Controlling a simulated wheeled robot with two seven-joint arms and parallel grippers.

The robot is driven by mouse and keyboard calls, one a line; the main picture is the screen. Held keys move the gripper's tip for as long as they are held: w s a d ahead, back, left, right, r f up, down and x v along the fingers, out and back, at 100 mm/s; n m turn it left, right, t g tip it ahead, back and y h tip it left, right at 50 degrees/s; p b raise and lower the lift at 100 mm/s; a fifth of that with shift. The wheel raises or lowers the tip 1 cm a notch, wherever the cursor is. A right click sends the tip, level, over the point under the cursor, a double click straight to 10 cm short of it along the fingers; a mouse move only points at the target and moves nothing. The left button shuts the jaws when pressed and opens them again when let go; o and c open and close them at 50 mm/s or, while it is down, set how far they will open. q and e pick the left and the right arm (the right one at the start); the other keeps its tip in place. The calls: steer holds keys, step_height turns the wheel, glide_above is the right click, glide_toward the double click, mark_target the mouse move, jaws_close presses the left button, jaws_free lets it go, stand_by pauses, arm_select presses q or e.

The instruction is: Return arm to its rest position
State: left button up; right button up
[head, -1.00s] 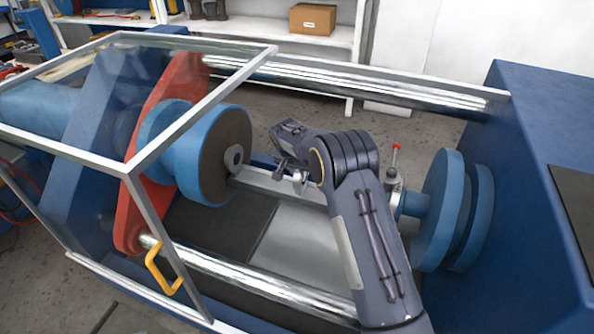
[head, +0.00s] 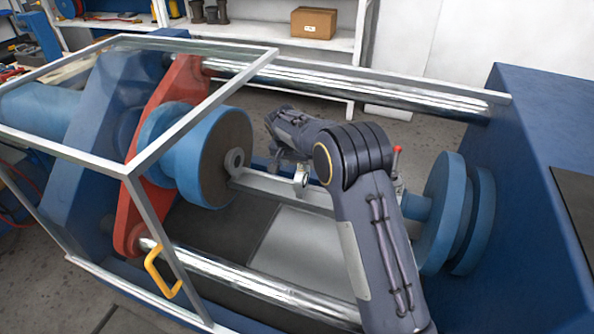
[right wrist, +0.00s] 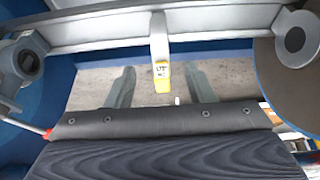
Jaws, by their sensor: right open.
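My right arm reaches over the machine from the lower right in the head view. My right gripper (head: 279,163) hangs at the far end of the arm, near the long grey beam, partly hidden by my arm. In the right wrist view, my right gripper (right wrist: 160,92) shows two grey fingers spread apart with nothing held between them. A lever with a yellow labelled end (right wrist: 162,76) hangs from the beam (right wrist: 95,38) and shows between and beyond the fingertips. My left gripper is not in view.
A blue flange with a dark face (head: 226,155) is to the left. Another blue flange (head: 441,210) is to the right. A red-tipped handle (head: 397,155) stands close beside my arm. Chrome rods (head: 340,86) and a white frame (head: 150,150) bound the space.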

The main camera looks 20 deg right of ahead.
steer(key=s+d+r+n+y+p, duration=0.1)
steer(key=s+d+r+y, duration=0.1)
steer(key=s+r, duration=0.65)
steer(key=s+d+r+n+y, duration=0.1)
steer(key=s+d+r+y, duration=0.3)
steer(key=s, duration=0.8)
steer(key=s+a+n+t, duration=0.1)
steer(key=s+a, duration=0.3)
steer(key=s, duration=0.7)
steer(key=s+a+n+t+p, duration=0.1)
steer(key=s+a+n, duration=0.2)
steer(key=s, duration=0.9)
steer(key=shift+s+a+y+p, duration=0.2)
steer(key=shift+a+y+p, duration=0.15)
steer(key=shift+a, duration=0.9)
